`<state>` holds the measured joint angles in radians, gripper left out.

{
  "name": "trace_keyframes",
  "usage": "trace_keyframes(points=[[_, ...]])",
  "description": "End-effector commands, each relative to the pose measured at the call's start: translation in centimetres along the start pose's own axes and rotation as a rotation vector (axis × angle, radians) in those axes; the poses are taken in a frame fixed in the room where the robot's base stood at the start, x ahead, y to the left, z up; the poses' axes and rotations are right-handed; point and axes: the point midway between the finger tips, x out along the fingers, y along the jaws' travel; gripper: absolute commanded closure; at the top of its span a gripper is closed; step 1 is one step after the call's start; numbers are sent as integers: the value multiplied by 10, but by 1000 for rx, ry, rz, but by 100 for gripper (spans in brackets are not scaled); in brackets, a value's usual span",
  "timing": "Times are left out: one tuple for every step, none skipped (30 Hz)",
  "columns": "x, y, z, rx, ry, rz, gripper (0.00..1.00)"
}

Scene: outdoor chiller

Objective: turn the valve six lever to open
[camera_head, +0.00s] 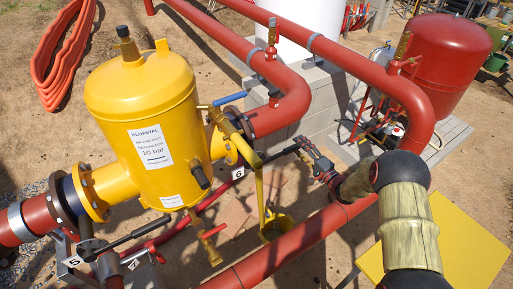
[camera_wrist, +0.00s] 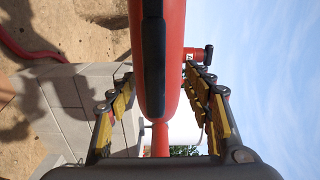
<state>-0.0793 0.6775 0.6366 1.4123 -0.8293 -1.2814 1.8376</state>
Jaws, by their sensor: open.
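The valve six lever (camera_head: 276,155) is a long black handle. It runs right and slightly up from beside the white tag "6" (camera_head: 238,173), to the right of the yellow tank. My gripper (camera_head: 307,150) is at the lever's far right end in the head view. In the wrist view my gripper (camera_wrist: 160,100) is open, with a yellow-padded finger on each side. A long black bar (camera_wrist: 152,65), which looks like the lever, lies between the fingers in front of a red pipe. I see a gap on both sides and cannot tell whether a finger touches it.
The yellow tank (camera_head: 150,110) stands left of the lever. A thick red pipe (camera_head: 300,235) runs below my gripper, and another (camera_head: 345,60) passes above and behind. A blue lever (camera_head: 230,98) and a yellow pipe (camera_head: 259,190) are near valve six. A yellow platform (camera_head: 450,240) is at lower right.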

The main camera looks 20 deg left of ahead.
Motion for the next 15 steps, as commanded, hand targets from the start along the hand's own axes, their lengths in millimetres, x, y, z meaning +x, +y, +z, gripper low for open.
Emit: trace_keyframes(points=[[0, 0, 0, 0, 0, 0, 45], [0, 0, 0, 0, 0, 0, 43], [0, 0, 0, 0, 0, 0, 41], [0, 0, 0, 0, 0, 0, 39], [0, 0, 0, 0, 0, 0, 39], [0, 0, 0, 0, 0, 0, 39], [0, 0, 0, 0, 0, 0, 39], [0, 0, 0, 0, 0, 0, 39], [0, 0, 0, 0, 0, 0, 39], [0, 0, 0, 0, 0, 0, 39], [0, 0, 0, 0, 0, 0, 39], [0, 0, 0, 0, 0, 0, 39], [-1, 0, 0, 0, 0, 0, 39], [-2, 0, 0, 0, 0, 0, 39], [-4, 0, 0, 0, 1, 0, 39]])
